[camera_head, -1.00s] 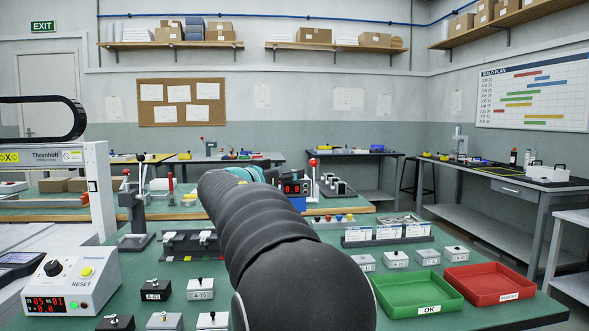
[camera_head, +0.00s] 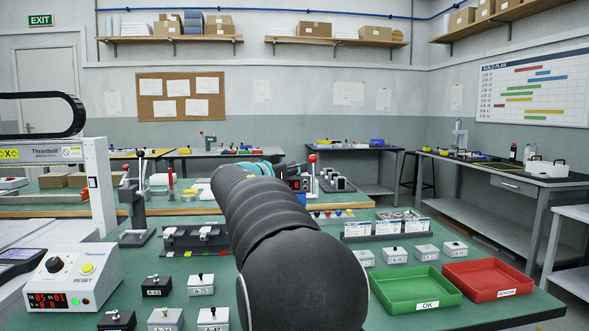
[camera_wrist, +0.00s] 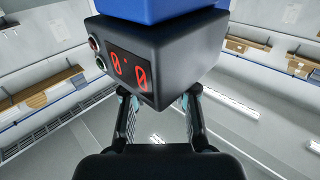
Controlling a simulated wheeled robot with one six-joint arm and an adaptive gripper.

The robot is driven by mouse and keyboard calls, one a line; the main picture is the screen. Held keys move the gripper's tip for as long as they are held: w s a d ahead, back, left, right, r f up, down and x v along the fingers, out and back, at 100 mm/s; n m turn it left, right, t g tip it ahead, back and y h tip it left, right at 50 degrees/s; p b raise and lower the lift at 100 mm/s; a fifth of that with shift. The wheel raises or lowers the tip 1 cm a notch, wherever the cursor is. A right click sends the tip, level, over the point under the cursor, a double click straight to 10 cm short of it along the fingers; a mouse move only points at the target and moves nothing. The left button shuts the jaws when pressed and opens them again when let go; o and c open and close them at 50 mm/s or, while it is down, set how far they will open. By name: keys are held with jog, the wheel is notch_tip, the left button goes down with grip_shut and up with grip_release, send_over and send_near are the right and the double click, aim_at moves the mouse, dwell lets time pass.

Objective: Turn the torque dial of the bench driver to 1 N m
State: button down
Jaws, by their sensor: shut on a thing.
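The bench driver (camera_head: 305,172) stands on the green bench beyond my arm, partly covered by it. In the wrist view its black head (camera_wrist: 185,45) fills the top, upside down, with a blue part (camera_wrist: 165,10) above it. A red digital display (camera_wrist: 131,73) shows two digits that look like zeros with a dot between. Two round buttons sit beside it. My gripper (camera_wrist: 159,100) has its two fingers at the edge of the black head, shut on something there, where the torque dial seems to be. The dial itself is hidden, so its setting cannot be seen.
A control box (camera_head: 72,280) with a RESET button stands front left, near several labelled small boxes. A green OK tray (camera_head: 440,300) and a red tray (camera_head: 515,265) lie at right. A black fixture (camera_head: 195,240) and a parts rack (camera_head: 385,230) flank my arm.

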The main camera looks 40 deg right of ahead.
jog(key=shift+f+b, duration=0.15)
jog(key=shift+b, duration=0.35)
jog(key=shift+s+f+n+t+b, duration=0.15)
jog(key=shift+n+t+b, duration=0.35)
jog(key=shift+t+b, duration=0.5)
jog(key=n+t+y+b, duration=0.1)
jog(key=b, duration=0.2)
jog(key=n+t+b, duration=0.1)
jog(key=n+t+y+b, duration=0.1)
jog(key=shift+d+r+t+y, duration=0.1)
jog(key=shift+r+t+y, duration=0.1)
jog(key=shift+t+y, duration=0.15)
jog(key=shift+r+n+t+y+b, duration=0.15)
jog(key=shift+n+t+y+b, duration=0.15)
jog(key=shift+n+t+y, duration=0.85)
jog(key=shift+t, duration=0.3)
jog(key=c, duration=0.9)
grip_release()
